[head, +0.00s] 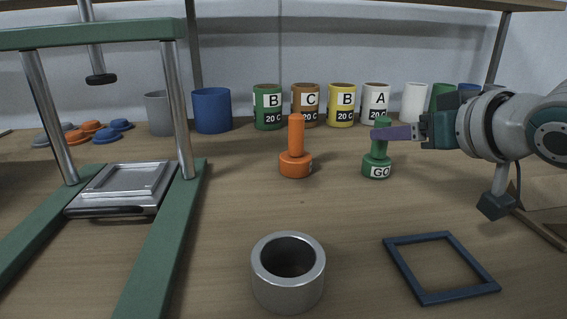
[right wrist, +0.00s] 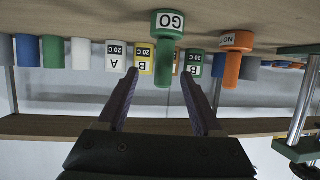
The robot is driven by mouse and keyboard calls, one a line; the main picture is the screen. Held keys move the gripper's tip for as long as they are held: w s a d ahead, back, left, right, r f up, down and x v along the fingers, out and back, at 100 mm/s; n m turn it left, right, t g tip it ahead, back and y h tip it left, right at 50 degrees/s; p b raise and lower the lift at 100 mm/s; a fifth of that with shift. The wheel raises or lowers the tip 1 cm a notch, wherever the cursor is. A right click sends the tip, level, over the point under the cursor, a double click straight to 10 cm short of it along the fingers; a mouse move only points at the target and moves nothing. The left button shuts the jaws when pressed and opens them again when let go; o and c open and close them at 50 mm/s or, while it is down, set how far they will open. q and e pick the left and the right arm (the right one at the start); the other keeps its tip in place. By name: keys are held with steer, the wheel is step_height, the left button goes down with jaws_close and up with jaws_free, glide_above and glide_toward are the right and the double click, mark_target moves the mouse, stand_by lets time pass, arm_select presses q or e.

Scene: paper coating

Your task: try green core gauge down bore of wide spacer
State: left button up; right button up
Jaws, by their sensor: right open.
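The green core gauge (head: 376,168), marked GO, stands upright on the table with its handle up. It also shows upside down in the right wrist view (right wrist: 167,24). My right gripper (head: 384,134) is open at the gauge's handle. In the right wrist view its two fingers (right wrist: 160,73) lie on either side of the handle with gaps showing; the gauge is not gripped. The wide spacer (head: 260,285), a thick grey metal ring, stands at the front middle with its bore facing up and looks empty. My left gripper is not in view.
An orange gauge (head: 295,164), marked NO in the wrist view, stands left of the green one. A dark blue square frame (head: 413,270) lies at front right. A green press frame (head: 165,245) stands at left. Several labelled cans (head: 267,108) line the back.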

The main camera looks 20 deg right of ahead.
steer(key=x, duration=0.3)
steer(key=shift+d+b, duration=0.15)
steer(key=shift+b, duration=0.15)
steer(key=w+f+b, duration=0.2)
steer(key=w, duration=0.1)
steer(key=shift+w+a+f, duration=0.2)
steer(key=shift+w+a, duration=0.05)
steer(key=shift+w+f, duration=0.1)
steer(key=shift+w, duration=0.4)
steer(key=shift+c, duration=0.4)
jaws_close()
